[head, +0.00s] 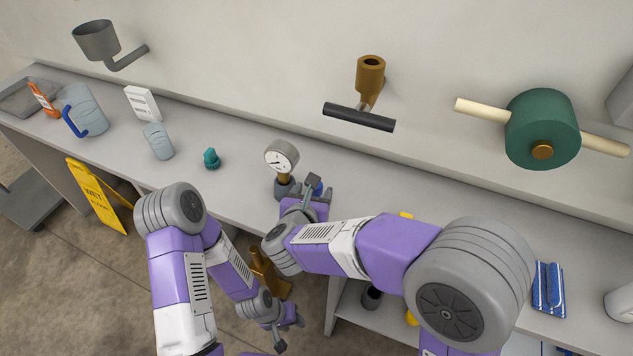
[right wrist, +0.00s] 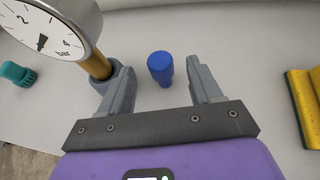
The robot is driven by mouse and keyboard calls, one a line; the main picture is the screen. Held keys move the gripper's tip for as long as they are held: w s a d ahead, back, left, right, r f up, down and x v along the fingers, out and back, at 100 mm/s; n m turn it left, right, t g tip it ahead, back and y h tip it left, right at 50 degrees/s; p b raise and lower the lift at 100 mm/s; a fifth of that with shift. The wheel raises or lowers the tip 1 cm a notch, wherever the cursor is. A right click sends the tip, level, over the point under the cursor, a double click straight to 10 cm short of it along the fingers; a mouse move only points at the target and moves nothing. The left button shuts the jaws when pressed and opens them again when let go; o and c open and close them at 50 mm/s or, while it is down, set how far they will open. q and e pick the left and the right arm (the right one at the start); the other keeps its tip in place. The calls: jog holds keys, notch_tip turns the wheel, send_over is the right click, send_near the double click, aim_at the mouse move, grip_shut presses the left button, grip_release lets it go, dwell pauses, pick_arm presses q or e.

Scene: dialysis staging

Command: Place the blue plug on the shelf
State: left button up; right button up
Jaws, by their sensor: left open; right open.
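The blue plug (right wrist: 160,68) stands on the counter between and just beyond the open fingers of my right gripper (right wrist: 158,82), apart from both. In the head view the plug (head: 314,184) is partly hidden by my right gripper (head: 307,192). My left gripper (head: 288,335) is open and empty, low in front of the counter. A lower shelf (head: 349,322) shows under the counter, partly covered by my right arm.
A pressure gauge (head: 281,158) stands close to the left of my right gripper; its base (right wrist: 122,75) is near the left finger. A teal cap (head: 211,158) is farther left. A yellow sponge (right wrist: 304,108) lies to the right. A dark cylinder (head: 371,297) stands on the lower shelf.

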jog(key=v, duration=0.6)
jog(key=shift+p, duration=0.35)
